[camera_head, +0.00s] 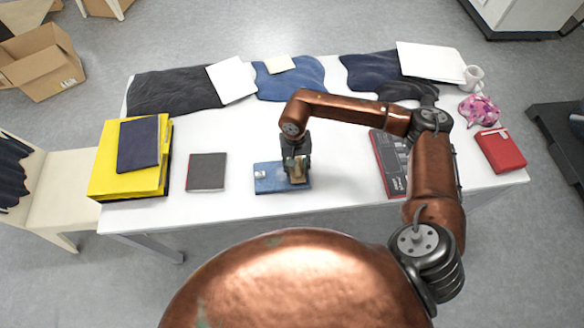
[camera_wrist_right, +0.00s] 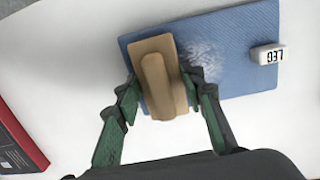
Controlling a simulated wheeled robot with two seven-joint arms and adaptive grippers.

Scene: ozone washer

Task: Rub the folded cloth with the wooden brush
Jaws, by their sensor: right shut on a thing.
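The blue folded cloth (camera_head: 270,184) lies flat near the front middle of the white table; it also shows in the right wrist view (camera_wrist_right: 225,35). A pale, whitish patch (camera_wrist_right: 200,60) marks the cloth beside the brush. My right gripper (camera_head: 297,165) is shut on the wooden brush (camera_wrist_right: 160,78), one green finger on each side. The brush is over the cloth's right part in the head view (camera_head: 298,174). I cannot tell whether its underside touches the cloth. A small white block with dark letters (camera_wrist_right: 267,54) sits on the cloth's other end. My left gripper is not in view.
A dark notebook (camera_head: 207,172) lies left of the cloth, and a yellow stack (camera_head: 106,172) farther left. A black and red box (camera_head: 385,165) lies to the right, under my arm. Dark garments (camera_head: 165,92) and white sheets (camera_head: 232,80) line the back. A white mug (camera_head: 473,77) stands back right.

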